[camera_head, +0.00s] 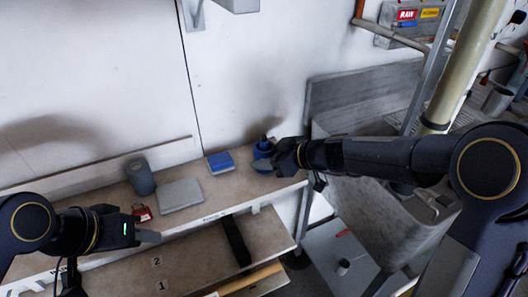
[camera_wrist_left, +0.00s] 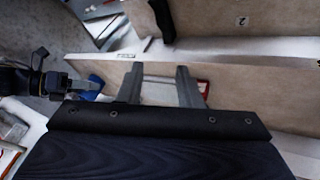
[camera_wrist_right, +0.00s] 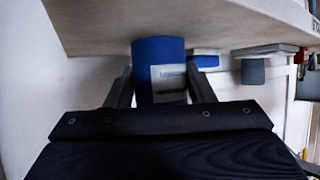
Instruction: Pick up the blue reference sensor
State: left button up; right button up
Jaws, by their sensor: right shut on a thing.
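The blue reference sensor (camera_head: 263,151) is at the right end of the beige shelf in the head view. In the right wrist view it is a blue cylinder (camera_wrist_right: 158,52) with a pale label. My right gripper (camera_head: 279,158) reaches it from the right. Its fingers (camera_wrist_right: 158,88) are shut on the cylinder, one on each side. I cannot tell whether the sensor's base touches the shelf. My left gripper (camera_head: 150,236) is in front of the shelf at the left, away from the sensor. Its fingers (camera_wrist_left: 158,83) are apart with nothing held between them.
A grey cylinder (camera_head: 140,176), a red object (camera_head: 142,212), a flat grey block (camera_head: 180,194) and a blue-topped block (camera_head: 220,162) stand on the shelf (camera_head: 214,194). A lower board (camera_head: 200,262) holds a black strip (camera_head: 236,241). A grey basin (camera_head: 365,215) is at right.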

pick_arm(q)
jog(key=w+d+r+m, duration=0.1)
jog(key=w+d+r, duration=0.1)
jog(key=w+r, duration=0.35)
jog(key=m+y, duration=0.2)
jog(key=m, duration=0.2)
send_near(264, 140)
jog(key=shift+g, duration=0.3)
jog(key=x, duration=0.8)
jog(key=shift+w+r, duration=0.1)
jog(key=shift+w, duration=0.05)
grip_shut()
